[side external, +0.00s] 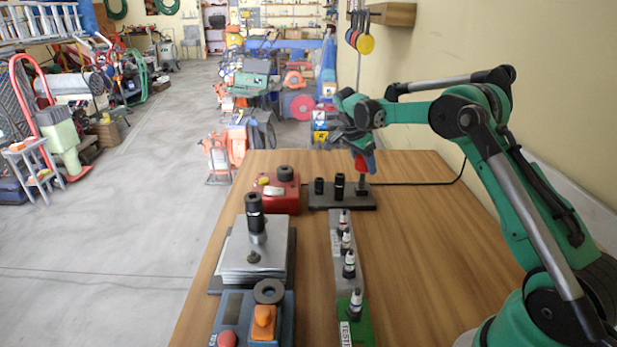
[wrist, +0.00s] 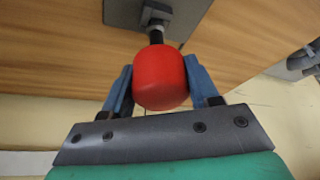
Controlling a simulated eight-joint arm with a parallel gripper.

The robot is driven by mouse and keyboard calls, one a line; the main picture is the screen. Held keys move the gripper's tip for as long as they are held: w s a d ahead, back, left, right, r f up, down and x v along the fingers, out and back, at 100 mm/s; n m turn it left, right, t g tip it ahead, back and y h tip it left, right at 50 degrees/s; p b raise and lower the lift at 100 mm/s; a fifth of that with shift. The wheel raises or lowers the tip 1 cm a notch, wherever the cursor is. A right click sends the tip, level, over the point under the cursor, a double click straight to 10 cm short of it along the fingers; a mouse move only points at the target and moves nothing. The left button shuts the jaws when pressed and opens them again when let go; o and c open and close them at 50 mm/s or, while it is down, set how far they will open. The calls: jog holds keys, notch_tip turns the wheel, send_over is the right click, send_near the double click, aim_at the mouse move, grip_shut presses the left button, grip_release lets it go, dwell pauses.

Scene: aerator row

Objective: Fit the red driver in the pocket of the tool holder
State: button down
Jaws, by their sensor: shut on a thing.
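The red driver (wrist: 160,78) sits between the two blue fingers of my gripper (wrist: 161,88) in the wrist view, its rounded red handle gripped from both sides. Its dark shaft points away toward the grey tool holder (wrist: 122,12). In the side view the red handle (side external: 361,164) hangs below my gripper (side external: 363,152), over the right end of the dark tool holder (side external: 328,203). The driver looks about upright, with its lower end at the holder's right-hand pocket. I cannot tell how deep the tip sits.
Two black cylindrical pieces (side external: 339,187) stand on the holder's left part. A red box (side external: 277,196) is to its left. A grey strip with several small bottles (side external: 348,262) and a metal block (side external: 255,262) lie nearer. The table's right side is clear.

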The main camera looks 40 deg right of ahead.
jog(key=shift+f, duration=0.6)
jog(key=shift+c, duration=0.7)
grip_release()
jog(key=shift+r, duration=3.55)
